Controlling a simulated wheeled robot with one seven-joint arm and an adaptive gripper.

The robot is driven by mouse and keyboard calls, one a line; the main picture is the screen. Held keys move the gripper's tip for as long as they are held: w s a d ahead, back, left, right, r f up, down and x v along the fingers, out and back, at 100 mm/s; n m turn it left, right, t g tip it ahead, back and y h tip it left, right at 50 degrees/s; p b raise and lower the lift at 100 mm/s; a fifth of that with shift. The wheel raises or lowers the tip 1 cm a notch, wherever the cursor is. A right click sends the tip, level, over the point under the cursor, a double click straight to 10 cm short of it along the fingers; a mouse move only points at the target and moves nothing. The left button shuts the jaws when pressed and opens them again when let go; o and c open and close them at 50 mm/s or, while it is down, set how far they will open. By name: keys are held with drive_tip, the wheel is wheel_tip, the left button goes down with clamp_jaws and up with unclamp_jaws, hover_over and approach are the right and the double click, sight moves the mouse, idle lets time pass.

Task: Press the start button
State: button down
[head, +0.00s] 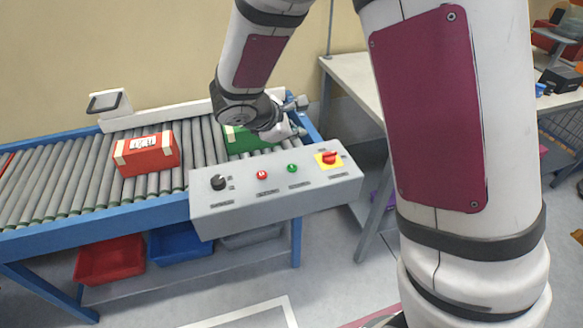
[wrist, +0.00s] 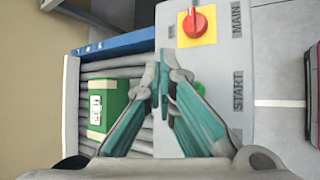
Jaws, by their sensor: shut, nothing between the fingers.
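The control box (head: 240,210) is a grey panel at the front edge of the conveyor. Its green start button (head: 292,168) sits between a red button (head: 262,175) and a red rotary switch on a yellow plate (head: 329,158). In the wrist view the green button (wrist: 199,88) shows just right of my fingers, beside the word START. My gripper (wrist: 160,76) is shut and empty, with its fingertips over the panel's conveyor-side edge, left of the button. The gap in height to the panel cannot be told. In the head view my arm's wrist hides most of the gripper.
A red box (head: 146,153) and a green box (head: 245,140) lie on the rollers; the green box (wrist: 107,110) also shows in the wrist view. A black knob (head: 218,182) is on the panel's left. Red (head: 110,260) and blue (head: 180,243) bins sit below.

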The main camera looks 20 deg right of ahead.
drive_tip(key=b, duration=0.5)
hover_over(294, 169)
drive_tip(key=f, duration=0.6)
drive_tip(key=shift+w+f, duration=0.2)
drive_tip(key=shift+f, duration=0.2)
drive_tip(key=shift+s+f+b, duration=0.1)
drive_tip(key=shift+f+b, duration=0.45)
drive_tip(key=shift+f, duration=0.15)
drive_tip(key=shift+f, duration=0.2)
drive_tip(key=shift+f+b, duration=0.2)
drive_tip(key=shift+b, duration=0.35)
drive_tip(key=shift+f+b, duration=0.4)
drive_tip(key=shift+b, duration=0.05)
idle(0.5)
drive_tip(key=shift+r, duration=0.1)
drive_tip(key=shift+r+p, duration=0.55)
drive_tip(key=shift+r, duration=0.2)
drive_tip(key=shift+r+p, duration=1.85)
drive_tip(key=shift+r, duration=0.65)
